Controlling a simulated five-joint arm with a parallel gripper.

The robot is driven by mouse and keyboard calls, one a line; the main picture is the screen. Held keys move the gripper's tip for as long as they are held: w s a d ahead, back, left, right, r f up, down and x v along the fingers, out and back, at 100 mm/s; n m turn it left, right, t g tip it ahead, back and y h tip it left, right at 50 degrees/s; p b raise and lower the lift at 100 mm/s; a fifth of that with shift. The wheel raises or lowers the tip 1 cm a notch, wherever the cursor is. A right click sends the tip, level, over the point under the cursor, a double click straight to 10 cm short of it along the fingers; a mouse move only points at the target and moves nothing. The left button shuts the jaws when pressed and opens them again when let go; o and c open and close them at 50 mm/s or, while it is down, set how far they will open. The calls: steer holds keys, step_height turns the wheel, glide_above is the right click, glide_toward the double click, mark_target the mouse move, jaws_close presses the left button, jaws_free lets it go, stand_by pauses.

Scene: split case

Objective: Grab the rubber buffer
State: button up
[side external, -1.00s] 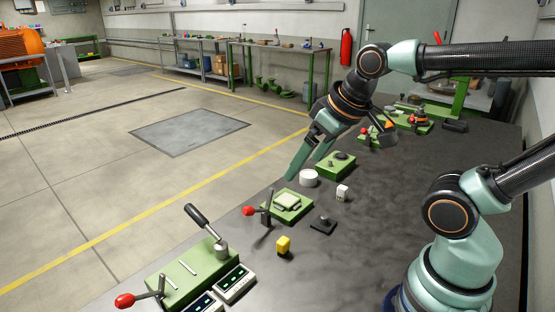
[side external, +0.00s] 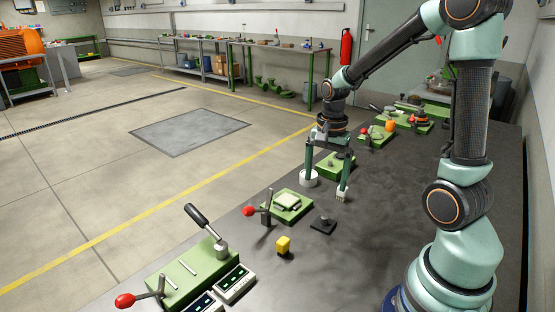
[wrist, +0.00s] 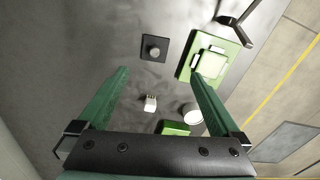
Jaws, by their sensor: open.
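The rubber buffer is not clearly identifiable; the likeliest match is the black square plate with a short dark knob (side external: 323,225), lying on the dark bench. It also shows in the wrist view (wrist: 146,58), upper middle, beyond my fingertips. My gripper (side external: 326,186) points down, open and with nothing held, behind that part in the side view. A small white block with pins (wrist: 150,104) shows between my fingers in the wrist view. A white round cylinder (wrist: 192,117) shows beside the right finger; in the side view the left finger overlaps it. Contact cannot be told.
A green fixture with a pale square part and red-knobbed lever (side external: 287,207) stands left of the black part. A green block (side external: 327,168) is behind my gripper. Bare bench lies right of the black part.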

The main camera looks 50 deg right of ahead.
mark_target(325, 216)
steer(key=shift+m, duration=0.6)
steer(key=f, duration=1.3)
steer(key=shift+s+d+f, duration=0.15)
steer(key=shift+s+d, duration=0.1)
steer(key=shift+d, duration=0.1)
steer(key=c, duration=1.4)
